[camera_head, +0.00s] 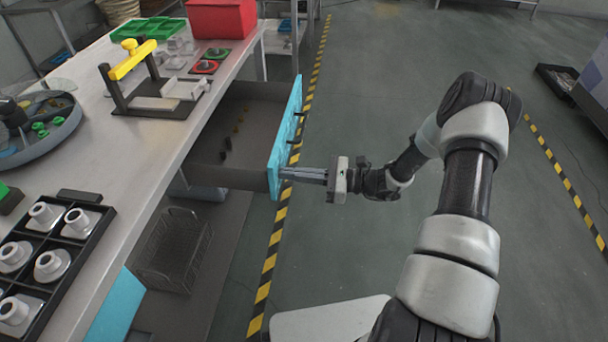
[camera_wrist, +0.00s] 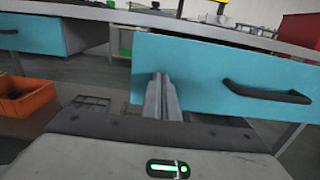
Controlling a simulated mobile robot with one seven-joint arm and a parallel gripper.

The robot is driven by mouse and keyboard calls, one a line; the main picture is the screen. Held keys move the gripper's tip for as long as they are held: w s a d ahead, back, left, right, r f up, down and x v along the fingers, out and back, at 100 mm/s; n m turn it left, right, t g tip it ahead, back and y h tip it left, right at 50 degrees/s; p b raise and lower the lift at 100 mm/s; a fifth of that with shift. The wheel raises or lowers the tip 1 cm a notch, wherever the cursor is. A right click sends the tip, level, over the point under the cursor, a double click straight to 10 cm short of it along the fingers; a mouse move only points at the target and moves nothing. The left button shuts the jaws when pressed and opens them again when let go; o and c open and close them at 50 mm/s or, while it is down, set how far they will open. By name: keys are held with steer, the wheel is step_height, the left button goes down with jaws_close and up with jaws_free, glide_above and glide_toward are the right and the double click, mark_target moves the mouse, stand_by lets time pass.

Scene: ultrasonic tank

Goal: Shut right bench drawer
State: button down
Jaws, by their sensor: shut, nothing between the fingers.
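The bench drawer (camera_head: 286,130) with a cyan front stands pulled out from under the bench top, its grey inside open with a few small dark and orange items on its floor. In the wrist view the cyan drawer front (camera_wrist: 210,70) fills the middle, with a black bar handle (camera_wrist: 265,92) on the right. My gripper (camera_head: 284,173) is shut and empty, its fingers pointing at the near end of the drawer front. In the wrist view the fingertips (camera_wrist: 163,80) are in front of the cyan face, left of the handle. I cannot tell whether they touch it.
The bench top (camera_head: 150,150) holds a black tray of white fittings (camera_head: 45,250), a yellow-handled fixture (camera_head: 135,75) and a red bin (camera_head: 222,18). A wire basket (camera_head: 175,250) sits on the lower shelf. An orange bin (camera_wrist: 25,100) shows at left. The floor right of the drawer is clear.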

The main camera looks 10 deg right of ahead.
steer(key=b, duration=0.2)
glide_toward(207, 166)
steer(key=w+a+f, duration=0.1)
steer(key=w+a, duration=0.1)
steer(key=a, duration=0.1)
steer(key=w+a+f, duration=0.1)
steer(key=w+a, duration=0.1)
steer(key=a, duration=0.2)
steer(key=w+a+f, duration=0.1)
steer(key=w+a, duration=0.2)
steer(key=shift+a+f, duration=0.2)
steer(key=shift+a, duration=0.05)
steer(key=shift+w+a+r, duration=0.1)
steer(key=shift+a+r, duration=0.15)
steer(key=shift+r, duration=0.05)
